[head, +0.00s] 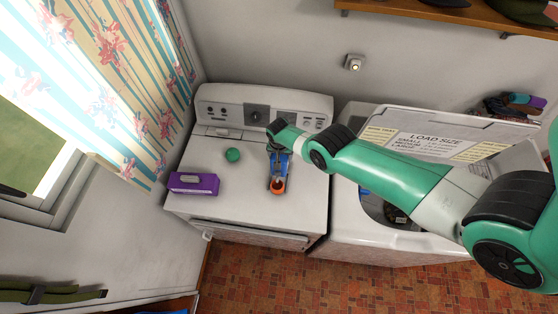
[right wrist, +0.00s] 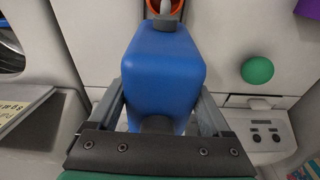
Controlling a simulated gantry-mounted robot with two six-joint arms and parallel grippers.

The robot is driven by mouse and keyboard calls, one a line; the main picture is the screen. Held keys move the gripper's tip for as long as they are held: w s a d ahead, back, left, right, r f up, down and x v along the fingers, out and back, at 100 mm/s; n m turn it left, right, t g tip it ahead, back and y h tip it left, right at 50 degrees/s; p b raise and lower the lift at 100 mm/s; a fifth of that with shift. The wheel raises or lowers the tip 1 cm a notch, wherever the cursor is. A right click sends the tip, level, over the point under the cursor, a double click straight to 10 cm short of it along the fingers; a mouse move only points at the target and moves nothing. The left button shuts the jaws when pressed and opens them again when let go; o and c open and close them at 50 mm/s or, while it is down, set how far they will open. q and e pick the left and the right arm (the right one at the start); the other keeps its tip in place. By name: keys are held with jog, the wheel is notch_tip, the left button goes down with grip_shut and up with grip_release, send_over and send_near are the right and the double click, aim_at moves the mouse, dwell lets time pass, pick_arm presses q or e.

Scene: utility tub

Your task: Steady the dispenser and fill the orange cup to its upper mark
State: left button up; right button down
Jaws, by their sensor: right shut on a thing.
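The blue dispenser (head: 285,161) is on the white machine's top, partly hidden by my right arm in the head view. My right gripper (right wrist: 160,105) is shut on the dispenser (right wrist: 165,65), one finger on each side. The dispenser's grey cap and pale nozzle point toward the orange cup (right wrist: 181,5), which the top edge of the right wrist view cuts off. In the head view the orange cup (head: 278,186) is just in front of the dispenser. Its marks and fill level cannot be made out. My left gripper is not in view.
A purple box (head: 194,184) and a green ball (head: 233,155) are on the same top (head: 235,205), left of the dispenser. A control panel (head: 262,110) rises behind. To the right stands a second machine with its lid (head: 450,125) raised.

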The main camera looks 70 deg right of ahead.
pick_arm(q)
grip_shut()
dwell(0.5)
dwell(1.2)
